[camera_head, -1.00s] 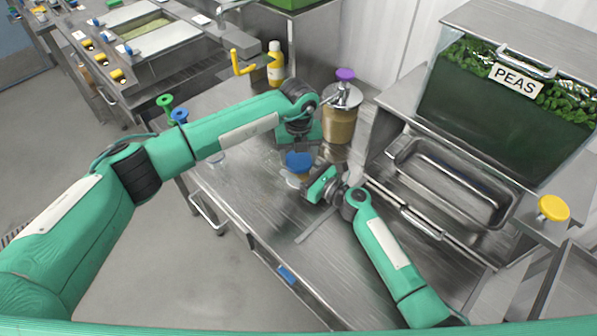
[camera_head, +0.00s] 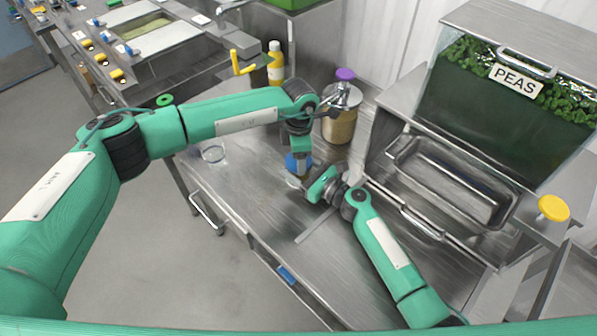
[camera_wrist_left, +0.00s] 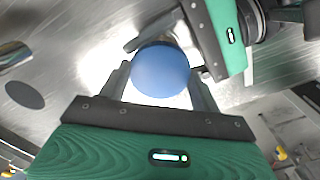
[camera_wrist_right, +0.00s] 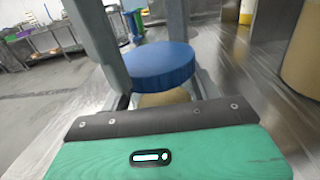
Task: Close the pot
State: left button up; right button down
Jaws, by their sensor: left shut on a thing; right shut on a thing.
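The blue lid (camera_head: 290,162) is between the fingers of my left gripper (camera_head: 299,158), which is shut on it from above. In the left wrist view the round blue lid (camera_wrist_left: 161,70) fills the space between the fingertips. The pot (camera_wrist_right: 163,97) shows as a tan body right under the lid (camera_wrist_right: 160,64) in the right wrist view. My right gripper (camera_head: 307,186) is shut on the pot from the side, low down. The lid looks roughly level over the pot. I cannot tell whether it touches the rim.
A large tan container (camera_head: 338,127) with a purple-topped dispenser stands just behind. An empty steel tray (camera_head: 450,181) and the peas bin (camera_head: 505,97) are at the right. A clear round glass (camera_head: 213,153) stands at the left. The front of the steel counter (camera_head: 262,215) is bare.

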pick_arm(q)
jog(key=o, duration=1.1)
jog(key=shift+r, duration=0.1)
jog(key=shift+r, duration=2.2)
jog(key=shift+c, duration=0.6)
jog(key=shift+c, duration=0.8)
notch_tip(320, 180, up, 3)
jog(key=n, duration=0.7)
jog(key=shift+r, duration=0.2)
jog(key=shift+f, duration=4)
